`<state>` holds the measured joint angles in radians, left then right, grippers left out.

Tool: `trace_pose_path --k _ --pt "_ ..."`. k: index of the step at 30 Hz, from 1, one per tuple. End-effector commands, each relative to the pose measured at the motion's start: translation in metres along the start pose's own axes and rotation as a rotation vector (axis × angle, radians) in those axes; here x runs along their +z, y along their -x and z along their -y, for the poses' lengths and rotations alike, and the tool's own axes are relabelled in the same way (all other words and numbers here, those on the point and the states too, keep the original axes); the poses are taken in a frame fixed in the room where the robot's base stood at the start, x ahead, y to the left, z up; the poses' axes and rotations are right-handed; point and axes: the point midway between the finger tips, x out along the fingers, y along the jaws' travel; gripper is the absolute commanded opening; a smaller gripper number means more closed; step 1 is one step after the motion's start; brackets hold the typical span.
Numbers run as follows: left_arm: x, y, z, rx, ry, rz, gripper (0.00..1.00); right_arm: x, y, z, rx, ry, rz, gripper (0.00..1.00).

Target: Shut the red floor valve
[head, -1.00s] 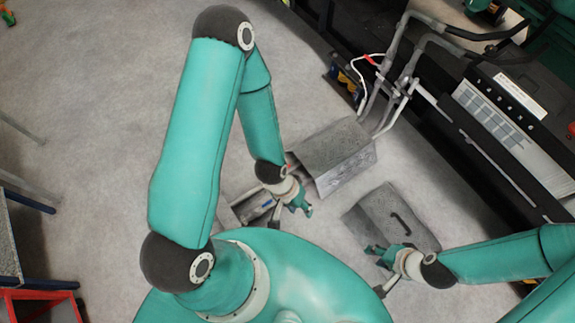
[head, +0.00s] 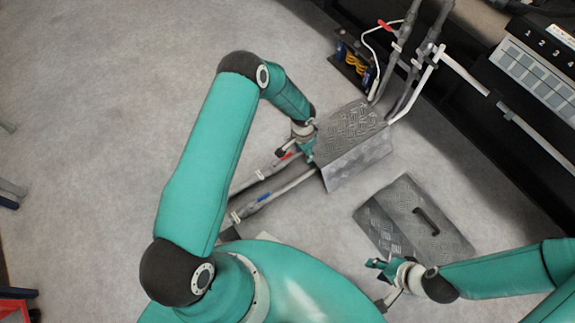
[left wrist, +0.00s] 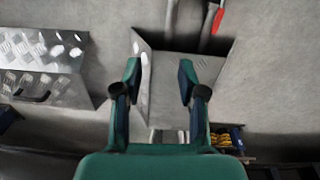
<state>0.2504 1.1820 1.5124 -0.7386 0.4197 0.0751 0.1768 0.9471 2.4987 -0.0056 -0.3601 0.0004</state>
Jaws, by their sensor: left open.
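The red valve handle (head: 288,156) lies on the upper of two grey floor pipes, left of the tread-plate cover (head: 350,130). A red handle (left wrist: 218,20) also shows on a pipe at the top of the left wrist view. My left gripper (head: 306,146) is just right of the red handle, at the cover's left edge, and partly hides that spot. In the left wrist view its fingers (left wrist: 159,80) are apart with nothing between them. My right gripper (head: 377,267) is at the lower right, away from the valve; its jaw opening is unclear.
A blue handle (head: 264,198) lies on the lower pipe. A flat tread plate with a black handle (head: 425,220) lies on the floor at right. Upright pipes with another red lever (head: 386,26) stand behind the cover. The floor at left is open.

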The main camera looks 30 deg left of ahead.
Motion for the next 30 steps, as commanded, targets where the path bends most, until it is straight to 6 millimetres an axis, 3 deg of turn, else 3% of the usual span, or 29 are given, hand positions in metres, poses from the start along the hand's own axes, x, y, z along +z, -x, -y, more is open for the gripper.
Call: trace_pose_path --k 1,6,9,17,30 --pt "-0.005 -0.031 0.022 -0.049 -0.014 0.009 0.41 0.000 -0.029 -0.011 0.000 0.000 0.000 0.40" --pt "-0.015 -0.051 0.072 -0.174 -0.048 0.044 0.41 -0.001 -0.055 -0.020 0.000 0.000 -0.001 0.40" --pt "-0.017 -0.054 0.087 -0.211 -0.054 0.057 0.41 -0.001 -0.060 -0.022 0.000 0.000 -0.001 0.40" --pt "-0.016 -0.076 0.097 -0.224 -0.055 0.063 0.41 -0.001 -0.068 -0.025 0.000 0.000 -0.001 0.40" --pt "-0.011 -0.168 0.116 -0.223 -0.056 0.061 0.41 -0.001 -0.105 -0.038 0.000 0.000 0.000 0.40"
